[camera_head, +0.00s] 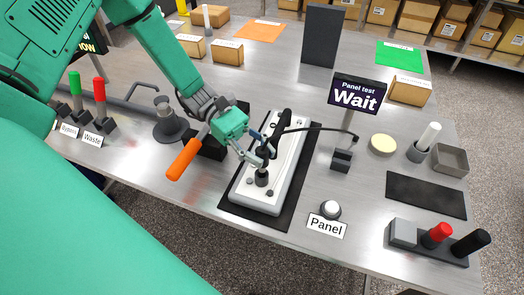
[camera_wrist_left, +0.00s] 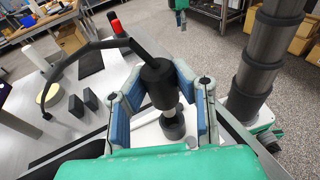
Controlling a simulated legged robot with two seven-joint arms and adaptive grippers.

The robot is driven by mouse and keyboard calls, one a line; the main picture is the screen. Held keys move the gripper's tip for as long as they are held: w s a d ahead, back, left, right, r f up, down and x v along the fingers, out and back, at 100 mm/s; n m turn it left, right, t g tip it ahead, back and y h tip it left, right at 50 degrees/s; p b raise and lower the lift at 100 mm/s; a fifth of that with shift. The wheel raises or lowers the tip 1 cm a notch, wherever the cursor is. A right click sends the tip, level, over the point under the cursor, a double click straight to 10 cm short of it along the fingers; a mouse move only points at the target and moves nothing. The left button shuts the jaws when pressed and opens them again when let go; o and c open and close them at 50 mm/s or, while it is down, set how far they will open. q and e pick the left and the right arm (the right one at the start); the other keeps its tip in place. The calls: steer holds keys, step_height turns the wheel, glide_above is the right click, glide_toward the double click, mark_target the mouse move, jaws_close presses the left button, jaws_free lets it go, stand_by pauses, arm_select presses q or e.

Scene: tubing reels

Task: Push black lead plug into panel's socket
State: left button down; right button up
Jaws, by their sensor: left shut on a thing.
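My left gripper (camera_head: 262,146) is shut on the black lead plug (camera_wrist_left: 158,84), with blue finger pads on both sides of it in the wrist view. The plug points down over the white panel (camera_head: 284,158). Its black lead (camera_head: 318,129) arches away to the right. Below the plug is the panel's round black socket (camera_head: 262,179), which also shows in the wrist view (camera_wrist_left: 173,127). A pale pin shows between plug body and socket; whether its tip is inside is unclear. A small teal end part at the top of the wrist view seems to be my right gripper (camera_wrist_left: 179,14).
A "Wait" sign (camera_head: 357,94) stands behind the panel on the right. An orange handle (camera_head: 187,154) lies left of the gripper.

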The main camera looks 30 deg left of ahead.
arm_select(q)
steer(key=shift+a, duration=0.1)
steer(key=shift+f, duration=0.2)
steer(key=shift+d+f+b, duration=0.25)
steer(key=shift+b, duration=0.15)
steer(key=shift+a+f+b, duration=0.1)
steer(key=shift+f+b, duration=1.1)
steer(key=shift+f, duration=0.45)
steer(key=shift+f, duration=0.1)
steer(key=c, duration=1.3)
jaws_free()
